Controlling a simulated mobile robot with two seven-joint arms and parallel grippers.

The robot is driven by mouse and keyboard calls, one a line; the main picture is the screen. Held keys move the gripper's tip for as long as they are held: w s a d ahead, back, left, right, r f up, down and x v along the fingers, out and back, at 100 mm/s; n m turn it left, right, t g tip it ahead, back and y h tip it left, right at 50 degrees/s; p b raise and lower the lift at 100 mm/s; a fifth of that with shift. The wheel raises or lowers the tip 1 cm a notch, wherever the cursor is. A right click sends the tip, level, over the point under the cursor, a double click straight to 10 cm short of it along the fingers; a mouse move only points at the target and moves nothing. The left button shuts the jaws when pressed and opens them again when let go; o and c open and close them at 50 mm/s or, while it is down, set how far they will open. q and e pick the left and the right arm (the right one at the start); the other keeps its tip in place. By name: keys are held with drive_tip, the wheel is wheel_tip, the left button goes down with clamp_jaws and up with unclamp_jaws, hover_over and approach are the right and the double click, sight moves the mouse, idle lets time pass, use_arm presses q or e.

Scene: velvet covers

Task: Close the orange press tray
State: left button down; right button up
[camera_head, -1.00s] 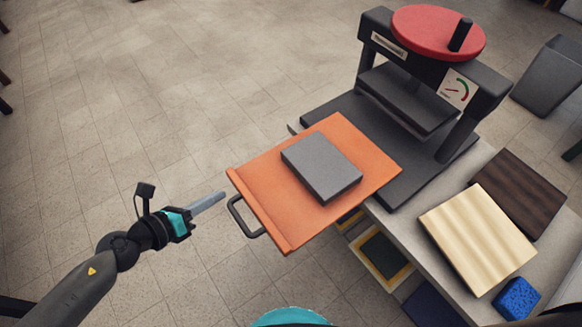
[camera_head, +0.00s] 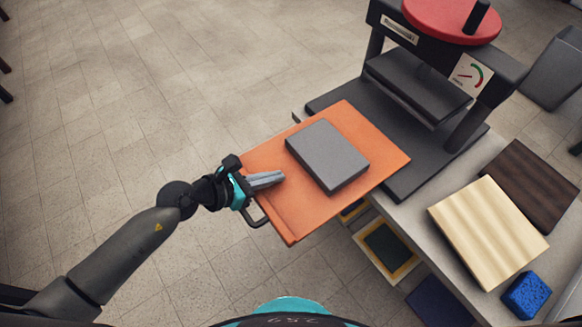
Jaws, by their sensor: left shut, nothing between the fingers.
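The orange press tray (camera_head: 290,213) sticks out to the left from the dark press (camera_head: 345,103), with a grey block (camera_head: 327,156) lying on it. Its dark handle (camera_head: 258,220) is at the tray's left front edge and is partly hidden by my left gripper. My left gripper (camera_head: 280,177) is shut and empty, with its fingertips over the tray's left edge, near the handle. I cannot tell whether the fingers touch the tray. My right gripper is not in view.
A red wheel (camera_head: 445,18) tops the press. A pale wooden board (camera_head: 488,235), a dark board (camera_head: 530,185) and a blue sponge (camera_head: 526,295) lie on the bench's right part. Shelves with coloured items sit below. Open floor lies left of the tray.

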sight(302, 165)
use_arm(q)
drive_tip(key=shift+w+d+f, duration=0.15)
drive_tip(key=shift+w+d, duration=0.6)
drive_tip(key=shift+d, duration=0.25)
drive_tip(key=shift+w+d+f, duration=0.15)
drive_tip(key=shift+w+d, duration=0.55)
drive_tip(key=shift+d, duration=0.3)
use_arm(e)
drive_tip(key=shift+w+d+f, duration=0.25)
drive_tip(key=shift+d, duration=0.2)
